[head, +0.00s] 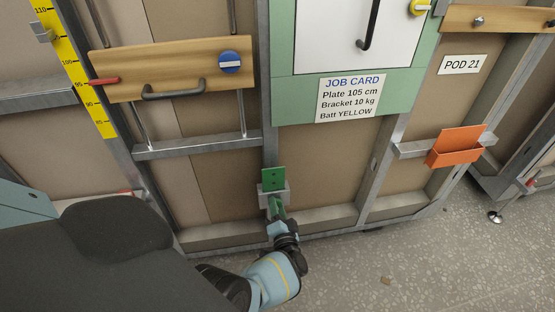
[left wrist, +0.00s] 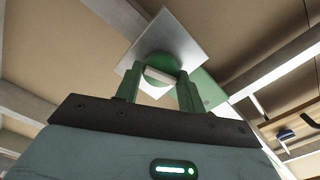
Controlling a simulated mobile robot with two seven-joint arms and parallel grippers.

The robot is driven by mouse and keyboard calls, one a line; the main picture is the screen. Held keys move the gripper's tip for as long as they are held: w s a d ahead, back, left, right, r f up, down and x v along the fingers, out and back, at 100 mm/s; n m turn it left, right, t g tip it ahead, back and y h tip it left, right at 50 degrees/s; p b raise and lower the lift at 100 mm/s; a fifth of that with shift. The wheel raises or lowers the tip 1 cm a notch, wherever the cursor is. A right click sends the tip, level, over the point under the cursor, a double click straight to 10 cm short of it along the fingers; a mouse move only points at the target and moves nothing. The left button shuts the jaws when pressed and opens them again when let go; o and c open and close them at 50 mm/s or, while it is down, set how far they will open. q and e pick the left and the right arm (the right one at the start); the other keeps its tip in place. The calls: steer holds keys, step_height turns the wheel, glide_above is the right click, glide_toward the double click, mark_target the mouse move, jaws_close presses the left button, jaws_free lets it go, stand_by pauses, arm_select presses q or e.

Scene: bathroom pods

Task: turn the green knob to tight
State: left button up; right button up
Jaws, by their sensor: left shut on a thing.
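The green knob (left wrist: 160,66) is round and sits in front of a square grey metal plate (left wrist: 180,42) in the left wrist view. My left gripper (left wrist: 158,90) has its two green fingers on either side of the knob, shut on it. In the head view my left gripper (head: 277,208) reaches up from the bottom to a grey bracket (head: 265,190) low on the metal post, with a green plate (head: 273,177) above it. The knob is mostly hidden there by the fingers. I cannot read any tight mark. My right gripper is not in view.
A wooden board (head: 185,72) with a blue round knob hangs at upper left, beside a yellow measuring strip (head: 75,70). A job card (head: 350,97) is above right. An orange holder (head: 456,147) is mounted at right. The speckled floor (head: 400,260) is mostly clear.

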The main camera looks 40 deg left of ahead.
arm_select(q)
steer(key=shift+f+m, duration=0.1)
steer(key=shift+m, duration=1.6)
steer(key=o, duration=1)
steer(key=shift+d, duration=0.1)
steer(key=shift+p+v, duration=0.9)
steer(key=shift+v, duration=3)
steer(key=shift+s, duration=0.1)
